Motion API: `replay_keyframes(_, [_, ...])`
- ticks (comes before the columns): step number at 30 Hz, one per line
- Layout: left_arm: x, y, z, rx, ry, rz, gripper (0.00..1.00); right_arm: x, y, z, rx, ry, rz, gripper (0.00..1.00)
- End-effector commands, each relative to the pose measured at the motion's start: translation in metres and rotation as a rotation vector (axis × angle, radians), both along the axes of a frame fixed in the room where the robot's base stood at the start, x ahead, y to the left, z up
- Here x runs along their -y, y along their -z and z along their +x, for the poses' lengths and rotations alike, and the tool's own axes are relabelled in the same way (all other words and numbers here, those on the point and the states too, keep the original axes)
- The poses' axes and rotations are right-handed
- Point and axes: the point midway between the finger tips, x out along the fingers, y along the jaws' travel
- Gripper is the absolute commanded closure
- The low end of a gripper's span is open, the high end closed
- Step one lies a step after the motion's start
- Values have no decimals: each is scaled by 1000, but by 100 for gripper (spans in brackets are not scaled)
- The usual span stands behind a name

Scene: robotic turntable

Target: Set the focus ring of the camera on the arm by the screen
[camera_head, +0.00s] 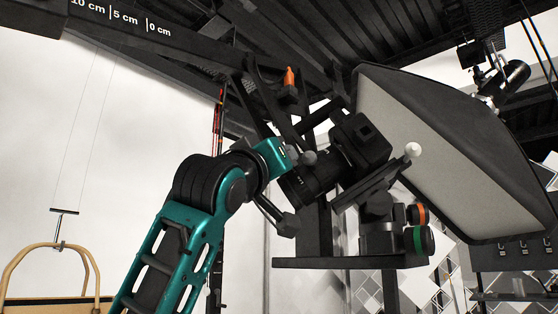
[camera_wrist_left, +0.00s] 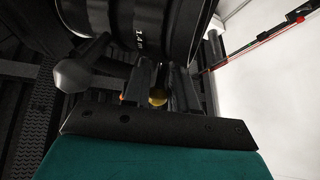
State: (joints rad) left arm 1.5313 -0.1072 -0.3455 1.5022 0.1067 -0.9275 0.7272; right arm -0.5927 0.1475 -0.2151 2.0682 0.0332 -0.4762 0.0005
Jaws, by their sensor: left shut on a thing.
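The black camera (camera_head: 360,143) is mounted on a dark arm in front of the softbox, its lens (camera_head: 311,180) pointing down and left. The lens also fills the top of the left wrist view (camera_wrist_left: 165,28), with white "1.4" markings on its barrel. My teal left gripper (camera_head: 293,156) is at the upper side of the lens. In the left wrist view its two dark fingers (camera_wrist_left: 162,88) reach to the lens and are shut on a part of the focus ring, which they mostly hide. A small brass-coloured round piece shows between them. My right gripper is out of view.
Dark knobs stick out beside the lens, one below it (camera_head: 288,225). A large softbox (camera_head: 450,150) stands close behind the camera. Orange (camera_head: 416,214) and green (camera_head: 419,240) ringed knobs sit below it, above a dark shelf (camera_head: 350,262). Overhead beams cross above.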

Motion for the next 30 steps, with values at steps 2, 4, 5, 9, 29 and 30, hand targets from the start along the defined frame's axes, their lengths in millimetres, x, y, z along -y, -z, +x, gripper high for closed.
replay_keyframes(2, [0, -2, -1, 3, 2, -2, 100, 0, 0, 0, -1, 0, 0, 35])
replay_keyframes(4, [0, -2, -1, 3, 2, -2, 68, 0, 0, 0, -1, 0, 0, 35])
replay_keyframes(5, [0, -1, -1, 3, 2, -2, 65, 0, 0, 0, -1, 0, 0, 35])
replay_keyframes(9, [0, -1, -1, 1, 2, -1, 53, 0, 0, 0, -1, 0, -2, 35])
replay_keyframes(29, [-19, 25, -43, 2, 1, -1, 53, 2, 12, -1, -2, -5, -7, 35])
replay_keyframes(30, [-22, 28, -50, 4, 2, -2, 53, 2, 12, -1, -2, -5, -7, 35])
